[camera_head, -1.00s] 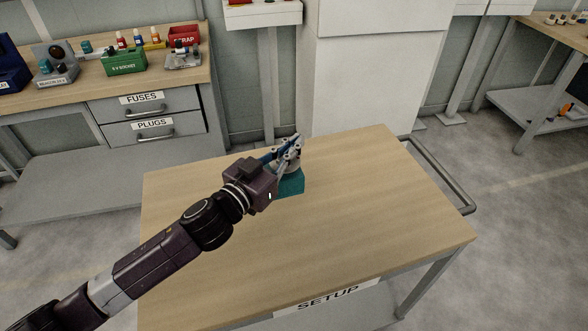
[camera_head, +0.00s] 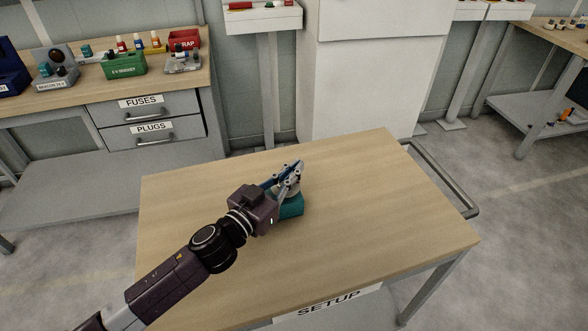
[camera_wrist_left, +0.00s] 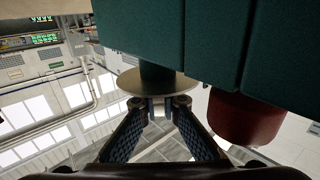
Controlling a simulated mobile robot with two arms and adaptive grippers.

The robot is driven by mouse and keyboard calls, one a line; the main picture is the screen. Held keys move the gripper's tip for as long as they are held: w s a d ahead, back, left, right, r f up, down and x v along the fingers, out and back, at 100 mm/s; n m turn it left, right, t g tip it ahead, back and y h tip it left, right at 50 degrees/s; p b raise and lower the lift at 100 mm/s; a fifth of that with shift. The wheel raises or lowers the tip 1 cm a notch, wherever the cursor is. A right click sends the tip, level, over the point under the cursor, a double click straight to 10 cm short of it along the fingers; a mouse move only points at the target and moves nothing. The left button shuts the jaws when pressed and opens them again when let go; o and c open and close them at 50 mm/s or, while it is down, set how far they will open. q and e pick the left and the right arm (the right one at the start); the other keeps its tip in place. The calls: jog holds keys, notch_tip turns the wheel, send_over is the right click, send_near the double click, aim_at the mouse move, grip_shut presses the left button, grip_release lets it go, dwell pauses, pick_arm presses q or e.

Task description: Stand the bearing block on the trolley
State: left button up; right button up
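The bearing block (camera_head: 291,207) is a teal block with a pale round flange on top. It is over the middle of the trolley's wooden top (camera_head: 370,215), and I cannot tell whether its underside touches. My left gripper (camera_head: 292,178) comes in from the left, with its fingers at the block's upper part. In the left wrist view, the dark green block (camera_wrist_left: 140,30) fills the top, with the pale disc below it. My right gripper is not in view.
The trolley top is otherwise clear. It has a SETUP label (camera_head: 327,301) in front and a handle rail (camera_head: 445,180) at right. A workbench (camera_head: 60,92) with bins and drawers stands back left. A white cabinet (camera_head: 365,80) stands behind.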

pick_arm(q)
jog(key=o, duration=0.4)
jog(key=shift+o, duration=0.2)
jog(key=shift+s, duration=0.1)
jog(key=v, duration=1.2)
